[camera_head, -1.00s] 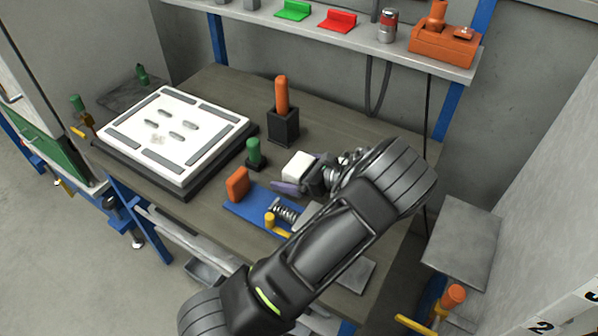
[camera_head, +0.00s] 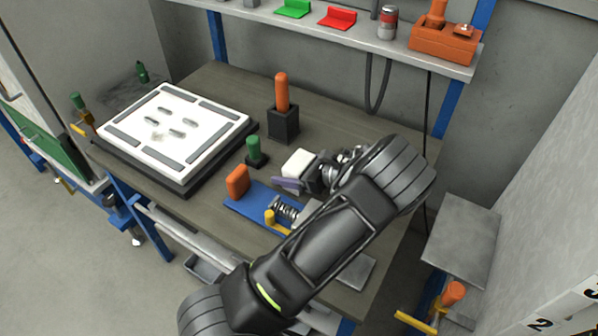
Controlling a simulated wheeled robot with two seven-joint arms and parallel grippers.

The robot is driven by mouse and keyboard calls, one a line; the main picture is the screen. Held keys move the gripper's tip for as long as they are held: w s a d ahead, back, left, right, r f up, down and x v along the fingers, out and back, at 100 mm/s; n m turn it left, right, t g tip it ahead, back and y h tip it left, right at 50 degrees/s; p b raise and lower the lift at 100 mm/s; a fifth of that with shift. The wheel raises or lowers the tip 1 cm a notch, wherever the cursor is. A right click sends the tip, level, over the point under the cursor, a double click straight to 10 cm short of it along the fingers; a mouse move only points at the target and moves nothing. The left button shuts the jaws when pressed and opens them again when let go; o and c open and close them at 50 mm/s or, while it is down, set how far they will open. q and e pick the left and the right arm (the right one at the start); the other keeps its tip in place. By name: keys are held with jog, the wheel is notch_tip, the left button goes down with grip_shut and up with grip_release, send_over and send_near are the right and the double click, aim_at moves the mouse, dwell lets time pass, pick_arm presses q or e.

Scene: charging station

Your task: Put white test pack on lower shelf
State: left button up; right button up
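The white test pack (camera_head: 298,162) is a small white block above the right middle of the workbench top (camera_head: 345,130). My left gripper (camera_head: 300,174), on the arm that comes in from the lower left, points left and appears shut on the pack. A purplish finger shows at the pack's near side; the far finger is mostly hidden. The gap under the pack is hard to judge. A lower shelf (camera_head: 172,230) shows partly under the bench's front edge; the bench and my arm hide much of it. My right gripper is not in view.
A blue plate (camera_head: 240,207) with an orange block (camera_head: 237,181) and a spring lies before the gripper. A green-topped peg (camera_head: 254,150), a black holder with an orange handle (camera_head: 283,122) and a large white panel (camera_head: 175,130) stand nearby. An upper shelf (camera_head: 345,38) runs behind.

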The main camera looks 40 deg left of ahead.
pick_arm(q)
jog(key=c, duration=1.3)
jog(key=shift+r, duration=0.1)
notch_tip(320, 180, up, 10)
jog(key=shift+f+b, duration=0.1)
jog(key=shift+b, duration=0.45)
